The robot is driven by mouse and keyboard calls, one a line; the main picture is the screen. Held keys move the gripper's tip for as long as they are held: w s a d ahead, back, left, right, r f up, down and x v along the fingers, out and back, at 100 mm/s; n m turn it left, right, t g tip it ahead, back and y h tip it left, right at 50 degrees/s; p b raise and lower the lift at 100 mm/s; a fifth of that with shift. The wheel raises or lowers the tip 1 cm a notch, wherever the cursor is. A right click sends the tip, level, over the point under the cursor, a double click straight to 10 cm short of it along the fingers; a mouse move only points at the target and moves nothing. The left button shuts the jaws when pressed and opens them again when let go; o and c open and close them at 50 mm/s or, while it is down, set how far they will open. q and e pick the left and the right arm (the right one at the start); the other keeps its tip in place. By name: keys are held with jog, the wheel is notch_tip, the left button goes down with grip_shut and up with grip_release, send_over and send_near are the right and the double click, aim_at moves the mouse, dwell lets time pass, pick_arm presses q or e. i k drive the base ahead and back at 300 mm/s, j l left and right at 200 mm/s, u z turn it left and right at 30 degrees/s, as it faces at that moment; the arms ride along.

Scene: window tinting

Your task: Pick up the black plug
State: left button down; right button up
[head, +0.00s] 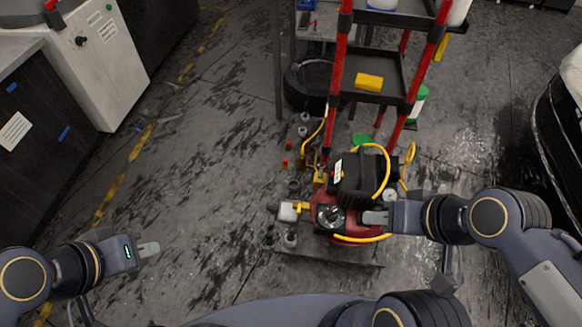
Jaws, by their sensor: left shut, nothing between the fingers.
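I cannot make out for certain which thing is the black plug; small dark pieces (270,237) stand at the left end of the low platform. A black box-shaped part (362,178) with a white label sits on a red machine (350,236), with a yellow cord (386,170) looping over it. My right gripper (376,217) is at the machine's right side, in front of the black part; whether it touches or holds anything is unclear. My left gripper (150,249) is shut and empty over bare floor at the left.
A red-posted cart (341,75) with dark shelves stands behind the machine, with a yellow block (369,82) on a shelf. A black round tub (308,84) is beside it. A grey cabinet (85,60) is at the upper left. The floor left of the machine is largely clear.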

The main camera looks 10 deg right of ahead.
aim_at(290, 238)
jog(key=k+l+z, duration=0.1)
jog(key=l, duration=0.2)
jog(key=z, duration=0.35)
jog(key=i+j+z, duration=0.25)
jog(key=j, duration=0.25)
jog(key=j+z, duration=0.3)
jog(key=j, duration=0.15)
jog(key=i+j+z, duration=0.1)
jog(key=j+z, duration=0.15)
jog(key=j, duration=0.3)
jog(key=i+j, duration=0.1)
jog(key=j, duration=0.6)
jog(key=j+z, duration=0.1)
jog(key=j, duration=0.65)
jog(key=i, duration=0.05)
